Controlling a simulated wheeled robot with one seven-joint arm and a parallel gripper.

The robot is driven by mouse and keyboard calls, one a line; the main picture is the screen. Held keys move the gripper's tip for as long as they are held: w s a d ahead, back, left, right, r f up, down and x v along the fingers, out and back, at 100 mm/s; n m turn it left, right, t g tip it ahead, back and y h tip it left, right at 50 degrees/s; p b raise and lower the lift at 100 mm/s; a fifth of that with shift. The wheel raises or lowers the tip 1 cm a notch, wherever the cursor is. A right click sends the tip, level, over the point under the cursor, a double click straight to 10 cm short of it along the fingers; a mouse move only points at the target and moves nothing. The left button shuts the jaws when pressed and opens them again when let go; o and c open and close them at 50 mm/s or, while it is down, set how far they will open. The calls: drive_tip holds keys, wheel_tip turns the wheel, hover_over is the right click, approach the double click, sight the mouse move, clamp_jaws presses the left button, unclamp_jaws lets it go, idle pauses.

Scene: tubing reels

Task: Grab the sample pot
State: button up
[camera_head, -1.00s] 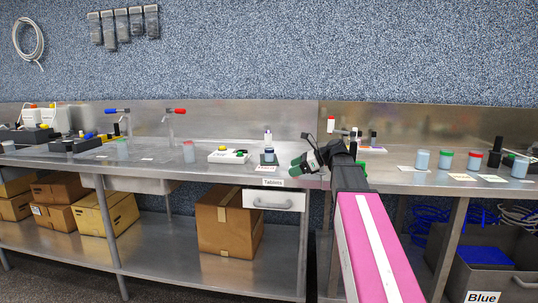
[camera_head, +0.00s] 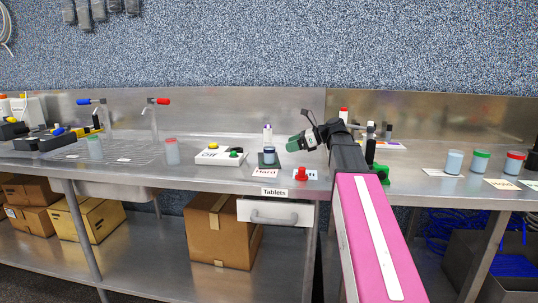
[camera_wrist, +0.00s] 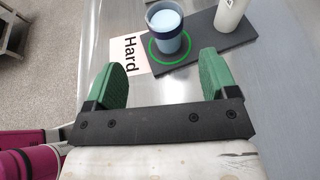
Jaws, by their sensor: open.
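The sample pot (camera_head: 269,157), a small pale blue pot with a dark rim, stands upright on a dark pad on the steel bench. It also shows in the wrist view (camera_wrist: 167,30), inside a green ring on the pad. My gripper (camera_head: 293,144) has green fingers and is just right of the pot in the head view. In the wrist view my gripper (camera_wrist: 161,60) is open and empty, with the pot beyond the fingertips, apart from them. The pot's base is partly hidden in the head view.
A white bottle (camera_wrist: 230,14) stands on the same pad, close beside the pot. A card reading "Hard" (camera_wrist: 129,54) lies by the pad. A red button-like object (camera_head: 301,174) is at the bench front. A white box with buttons (camera_head: 221,154) is left.

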sight(269, 150)
drive_tip(key=x, duration=0.4)
drive_tip(key=shift+a+f, duration=0.1)
drive_tip(key=shift+a, duration=0.2)
drive_tip(key=shift+w+x, duration=0.2)
drive_tip(key=shift+x, duration=1.2)
drive_tip(key=shift+w+x, duration=0.25)
drive_tip(key=shift+x, duration=1.15)
drive_tip(key=c, duration=1.1)
drive_tip(key=shift+r, duration=0.25)
